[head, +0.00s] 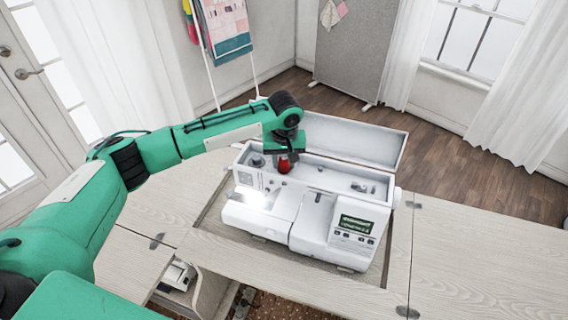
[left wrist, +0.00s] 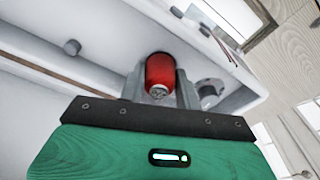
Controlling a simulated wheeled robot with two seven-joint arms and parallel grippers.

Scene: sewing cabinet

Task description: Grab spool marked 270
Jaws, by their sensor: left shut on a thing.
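A red spool (head: 284,165) sits at the left part of the open top of the white sewing machine (head: 292,213). In the left wrist view the red spool (left wrist: 160,74) is between the grey fingers of my left gripper (left wrist: 160,88), which is shut on it. In the head view my left gripper (head: 284,158) reaches down to the machine's top from above. I cannot read any number on the spool. Whether the spool still touches the machine is hidden. My right gripper is not in view.
The machine's lid (head: 355,142) stands open behind its top compartment. The wooden cabinet top (head: 460,260) is clear to the right. An open compartment (head: 180,275) shows below at the front left. A grey board (head: 356,50) and curtains stand farther back.

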